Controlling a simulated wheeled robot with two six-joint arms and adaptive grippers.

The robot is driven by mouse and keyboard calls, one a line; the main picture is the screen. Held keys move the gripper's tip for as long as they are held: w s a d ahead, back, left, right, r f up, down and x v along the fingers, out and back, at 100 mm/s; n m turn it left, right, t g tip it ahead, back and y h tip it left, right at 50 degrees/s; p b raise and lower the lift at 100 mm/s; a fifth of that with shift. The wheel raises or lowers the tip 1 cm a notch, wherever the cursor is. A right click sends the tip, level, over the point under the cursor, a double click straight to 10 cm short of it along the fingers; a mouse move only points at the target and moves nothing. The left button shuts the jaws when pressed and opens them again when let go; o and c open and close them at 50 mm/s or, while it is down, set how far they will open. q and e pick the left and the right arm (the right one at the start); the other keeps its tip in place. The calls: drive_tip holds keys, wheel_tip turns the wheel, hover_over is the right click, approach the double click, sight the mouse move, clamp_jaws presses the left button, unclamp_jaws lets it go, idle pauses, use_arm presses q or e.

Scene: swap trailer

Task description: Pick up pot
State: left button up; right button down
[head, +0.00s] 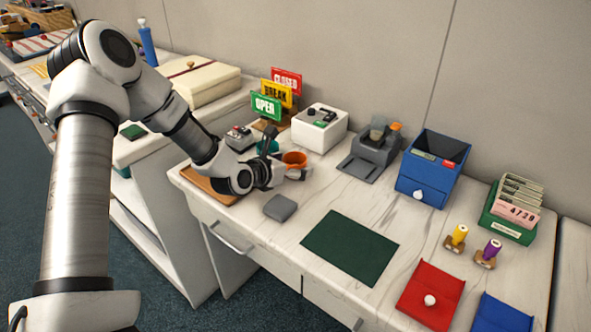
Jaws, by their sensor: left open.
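A small round orange pot (294,159) stands on the white marbled counter, in front of the white box. My left gripper (287,157) is open beside it, with one finger low at its near right side and a dark finger towards its far left side. The gripper partly hides the pot, and I cannot tell whether the fingers touch it. A teal item (272,147) shows just left of the pot, mostly hidden behind the gripper. My right gripper is not in view.
A grey block (280,208) and a dark green mat (350,247) lie in front. A white box (319,128), grey device (371,153), blue bin (430,168) and sign stand (277,96) line the back. A brown board (208,185) lies under my wrist.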

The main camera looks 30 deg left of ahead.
use_arm(q)
drive_tip(key=shift+r, duration=0.1)
drive_tip(key=c, duration=1.2)
drive_tip(key=shift+r, duration=0.1)
